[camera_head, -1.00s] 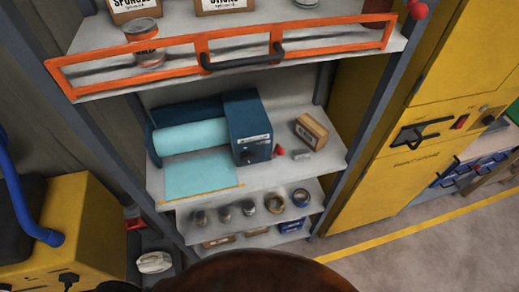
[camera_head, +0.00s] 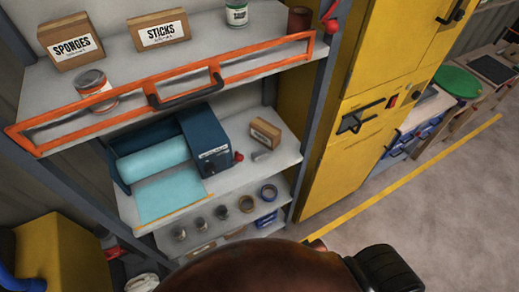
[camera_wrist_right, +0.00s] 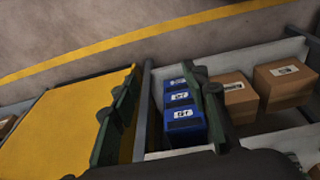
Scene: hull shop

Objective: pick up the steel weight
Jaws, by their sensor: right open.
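I cannot single out the steel weight for certain. A small grey metallic block (camera_head: 262,155) lies on the middle shelf beside a small brown box and a red item. Several small grey cylinders, one of them here (camera_head: 200,225), stand on the shelf below. My right gripper (camera_wrist_right: 163,115) shows in the right wrist view with its two dark green fingers spread apart and nothing between them. Beyond the fingers are blue boxes and brown boxes, apart from the grip as far as I can tell. My left gripper is not in view.
An orange rail with a black handle (camera_head: 185,92) fronts the top shelf. A teal machine (camera_head: 203,140) with a light blue roll fills much of the middle shelf. Blue boxes (camera_wrist_right: 182,110) and brown boxes (camera_wrist_right: 288,80) sit together.

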